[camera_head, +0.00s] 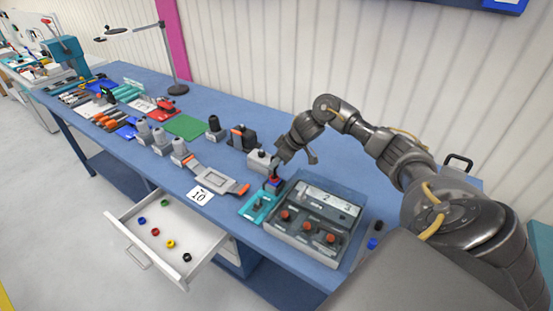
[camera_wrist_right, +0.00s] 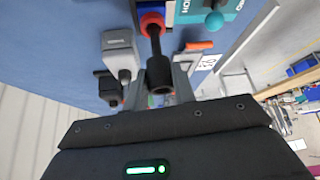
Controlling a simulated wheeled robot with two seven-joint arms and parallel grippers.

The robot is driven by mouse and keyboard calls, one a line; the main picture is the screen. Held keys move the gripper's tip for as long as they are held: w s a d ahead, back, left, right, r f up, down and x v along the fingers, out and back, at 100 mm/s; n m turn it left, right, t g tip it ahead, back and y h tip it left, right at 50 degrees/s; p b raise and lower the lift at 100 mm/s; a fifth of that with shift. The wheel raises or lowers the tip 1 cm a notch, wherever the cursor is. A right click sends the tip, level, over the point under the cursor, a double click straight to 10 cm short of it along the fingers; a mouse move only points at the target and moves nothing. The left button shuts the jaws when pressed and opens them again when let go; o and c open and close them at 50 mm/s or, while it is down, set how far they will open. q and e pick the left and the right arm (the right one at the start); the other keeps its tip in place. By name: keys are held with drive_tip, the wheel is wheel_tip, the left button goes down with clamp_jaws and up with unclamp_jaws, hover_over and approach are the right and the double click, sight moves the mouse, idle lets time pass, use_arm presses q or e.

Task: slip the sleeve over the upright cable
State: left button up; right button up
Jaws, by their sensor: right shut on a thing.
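My right gripper (camera_head: 281,160) is over the teal stand at the front of the bench. In the right wrist view, its fingers (camera_wrist_right: 165,78) are shut on a short black sleeve (camera_wrist_right: 160,72) with a hollow end facing the camera. A thin dark upright cable (camera_wrist_right: 155,36) rises from a red collar (camera_wrist_right: 152,19) on a blue base and lines up with the sleeve. Whether the sleeve is around the cable tip or only in front of it, I cannot tell. In the head view the red and blue base (camera_head: 274,183) shows just below the gripper. My left gripper is not in view.
A grey control box (camera_head: 300,232) with red knobs stands right of the teal stand (camera_head: 256,208). Grey blocks with black plugs (camera_head: 243,138) stand behind. An open drawer (camera_head: 140,225) with coloured rings juts out in front. A lamp (camera_head: 175,60) stands further back.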

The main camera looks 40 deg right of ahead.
drive_tip(key=o, duration=1)
drive_tip(key=shift+r, duration=0.15)
drive_tip(key=shift+s+d+r, duration=0.15)
drive_tip(key=shift+s+r, duration=0.05)
drive_tip(key=shift+r, duration=0.1)
drive_tip(key=b+v, duration=0.2)
drive_tip(key=v, duration=0.8)
drive_tip(key=shift+f, duration=0.1)
